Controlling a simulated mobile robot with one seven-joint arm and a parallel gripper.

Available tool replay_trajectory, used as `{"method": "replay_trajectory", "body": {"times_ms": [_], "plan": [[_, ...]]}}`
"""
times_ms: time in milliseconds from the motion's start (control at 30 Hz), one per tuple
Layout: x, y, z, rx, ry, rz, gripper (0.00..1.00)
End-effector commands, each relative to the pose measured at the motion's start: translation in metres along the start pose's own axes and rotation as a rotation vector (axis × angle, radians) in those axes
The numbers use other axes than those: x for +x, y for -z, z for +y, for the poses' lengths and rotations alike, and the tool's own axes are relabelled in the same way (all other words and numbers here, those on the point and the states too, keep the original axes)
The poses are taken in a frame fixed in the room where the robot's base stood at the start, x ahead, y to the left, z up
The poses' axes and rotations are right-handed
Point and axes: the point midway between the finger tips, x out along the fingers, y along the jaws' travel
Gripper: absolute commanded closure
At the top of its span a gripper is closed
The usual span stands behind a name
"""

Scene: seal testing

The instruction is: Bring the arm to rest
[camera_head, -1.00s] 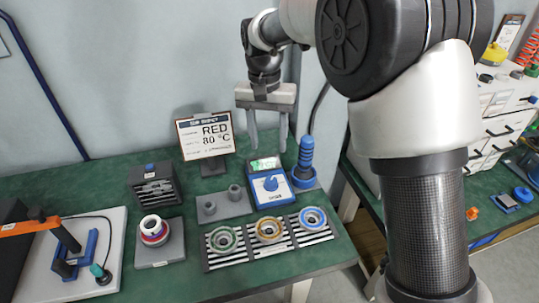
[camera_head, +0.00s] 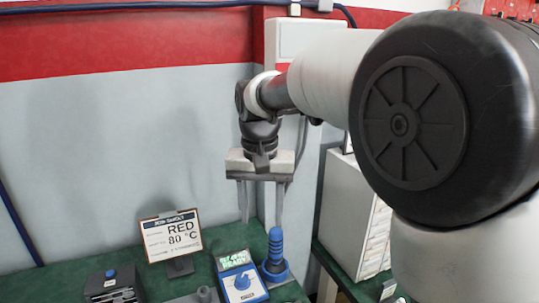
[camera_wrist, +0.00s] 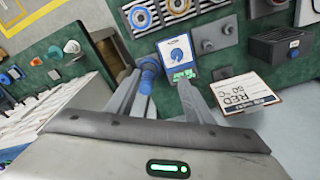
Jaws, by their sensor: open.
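My gripper (camera_head: 261,205) hangs with its fingers down above the back of the green bench, in front of the grey wall. Its two fingers are apart with nothing between them. In the wrist view my gripper (camera_wrist: 168,95) shows both fingers spread, with the bench beyond them. The blue-handled tool in its round blue stand (camera_head: 275,255) and the blue device with a lit display (camera_head: 240,278) are below the fingers, clear of them.
A white drawer cabinet (camera_head: 352,215) stands at right. The wrist view shows colored rings (camera_wrist: 177,8) on the bench.

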Motion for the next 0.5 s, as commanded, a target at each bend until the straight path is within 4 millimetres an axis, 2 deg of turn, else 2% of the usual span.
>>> {"method": "replay_trajectory", "body": {"times_ms": [33, 200, 400, 500], "plan": [[-0.017, -0.011, 0.024, 0.005, 0.014, 0.034, 0.53], [-0.047, -0.054, 0.085, -0.005, 0.04, 0.132, 0.53], [-0.057, -0.113, 0.141, -0.019, 0.044, 0.25, 0.53], [-0.054, -0.137, 0.159, -0.025, 0.037, 0.296, 0.53]]}}
